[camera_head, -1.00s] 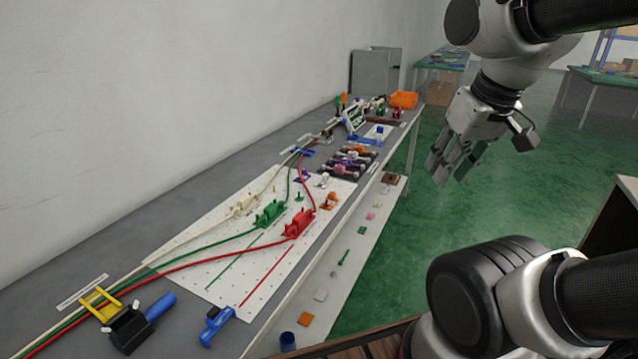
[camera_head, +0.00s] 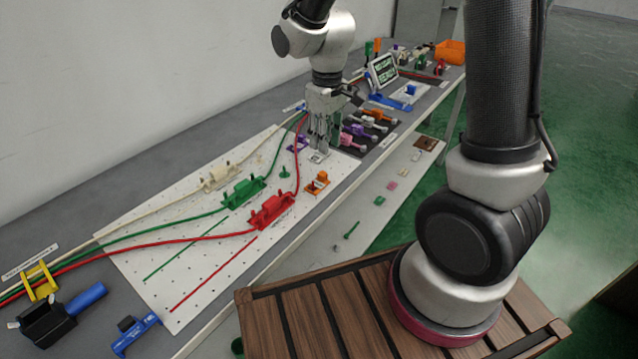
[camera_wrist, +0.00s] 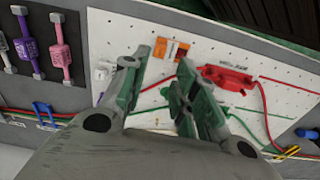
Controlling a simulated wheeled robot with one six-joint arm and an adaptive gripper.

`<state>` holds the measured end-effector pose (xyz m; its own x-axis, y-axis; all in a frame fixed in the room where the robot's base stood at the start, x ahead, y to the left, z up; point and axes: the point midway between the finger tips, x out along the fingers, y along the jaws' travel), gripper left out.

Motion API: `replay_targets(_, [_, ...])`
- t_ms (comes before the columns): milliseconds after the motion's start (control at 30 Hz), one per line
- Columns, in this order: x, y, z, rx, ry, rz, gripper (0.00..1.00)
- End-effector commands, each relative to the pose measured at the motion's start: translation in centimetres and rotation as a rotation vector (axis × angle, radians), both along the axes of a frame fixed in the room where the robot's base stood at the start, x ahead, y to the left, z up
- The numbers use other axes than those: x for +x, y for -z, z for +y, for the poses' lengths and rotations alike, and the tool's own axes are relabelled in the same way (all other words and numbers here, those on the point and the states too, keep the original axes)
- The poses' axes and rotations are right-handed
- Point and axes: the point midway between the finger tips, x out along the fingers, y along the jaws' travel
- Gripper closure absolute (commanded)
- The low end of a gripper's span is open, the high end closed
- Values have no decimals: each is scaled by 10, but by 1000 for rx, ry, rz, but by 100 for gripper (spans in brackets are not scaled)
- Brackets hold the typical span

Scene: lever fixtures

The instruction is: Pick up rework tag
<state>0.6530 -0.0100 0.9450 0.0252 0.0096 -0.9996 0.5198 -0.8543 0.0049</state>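My gripper (camera_head: 320,142) hangs fingers down over the far end of the white pegboard (camera_head: 205,262). In the wrist view its two fingers (camera_wrist: 160,68) are apart with nothing seen between them. A small white piece (camera_head: 317,157) is on the board just under the fingertips; in the wrist view it is beside the left finger (camera_wrist: 103,72). An orange fixture (camera_head: 317,183) stands nearer, by the board's right edge, and shows beyond the fingertips in the wrist view (camera_wrist: 168,50). I cannot tell which piece is the rework tag.
Red (camera_head: 272,210), green (camera_head: 243,192) and cream (camera_head: 217,177) connectors with cables lie on the board. A dark panel with coloured levers (camera_head: 362,132) is right of my gripper. A sign (camera_head: 382,72) stands behind. A lower shelf (camera_head: 378,215) holds small pieces.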

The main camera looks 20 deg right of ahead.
Motion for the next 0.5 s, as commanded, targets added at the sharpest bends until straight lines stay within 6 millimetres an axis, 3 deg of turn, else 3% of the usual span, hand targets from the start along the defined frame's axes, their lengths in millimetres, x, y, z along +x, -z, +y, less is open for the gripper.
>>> replay_targets(167, [6, 27, 13, -10, -41, 26, 71])
replay_targets(500, [4, 71, 10, -12, -42, 31, 71])
